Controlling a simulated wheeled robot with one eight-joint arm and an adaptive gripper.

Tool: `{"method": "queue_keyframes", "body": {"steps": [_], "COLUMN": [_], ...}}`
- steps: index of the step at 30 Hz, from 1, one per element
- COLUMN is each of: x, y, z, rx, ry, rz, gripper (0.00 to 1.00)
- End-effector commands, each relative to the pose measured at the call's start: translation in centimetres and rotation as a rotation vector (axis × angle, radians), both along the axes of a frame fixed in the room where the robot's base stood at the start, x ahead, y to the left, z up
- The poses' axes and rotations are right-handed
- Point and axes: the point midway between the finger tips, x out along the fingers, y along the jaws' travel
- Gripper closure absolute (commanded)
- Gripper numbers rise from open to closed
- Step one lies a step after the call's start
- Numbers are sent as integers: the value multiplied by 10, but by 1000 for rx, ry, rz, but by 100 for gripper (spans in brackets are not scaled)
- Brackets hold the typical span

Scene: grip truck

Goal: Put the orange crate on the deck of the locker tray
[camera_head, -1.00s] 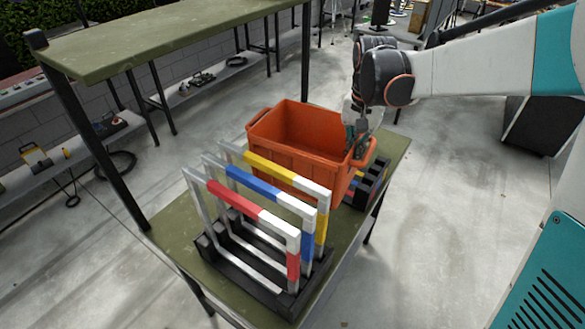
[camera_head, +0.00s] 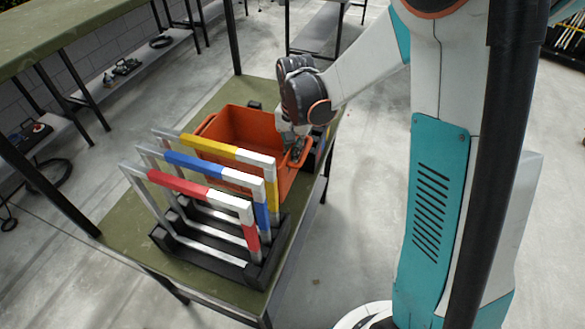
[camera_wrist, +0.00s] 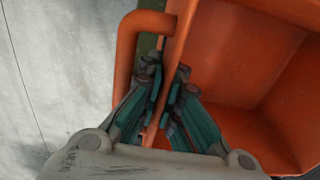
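The orange crate (camera_head: 236,123) is an open-topped, empty-looking bin above the olive-green table surface (camera_head: 255,91), behind the coloured bar frames. Its base is hidden, so I cannot tell whether it rests on the surface. My gripper (camera_head: 295,140) is at the crate's right side. In the wrist view, my gripper's fingers (camera_wrist: 165,88) straddle the orange rim beside the looped handle (camera_wrist: 127,55) and look closed on it. Nothing is clearly recognisable as a locker tray apart from this green surface with its racks.
Silver frames with red (camera_head: 178,183), blue (camera_head: 194,163) and yellow (camera_head: 208,146) bars stand upright in a black rack (camera_head: 211,241) in front of the crate. A higher green shelf (camera_head: 60,30) stands at the left. Concrete floor (camera_head: 360,200) is open at the right.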

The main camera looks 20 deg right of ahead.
Motion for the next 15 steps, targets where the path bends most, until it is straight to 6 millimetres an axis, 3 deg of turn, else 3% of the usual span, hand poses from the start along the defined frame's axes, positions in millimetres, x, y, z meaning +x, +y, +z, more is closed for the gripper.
{"method": "queue_keyframes", "body": {"steps": [3, 11, 15], "x": [0, 0, 1], "y": [0, 0, 0], "z": [-15, -30, -50], "rx": [1, 1, 1], "ry": [-1, -1, -1], "rz": [0, 0, 0], "gripper": [100, 100, 100]}}
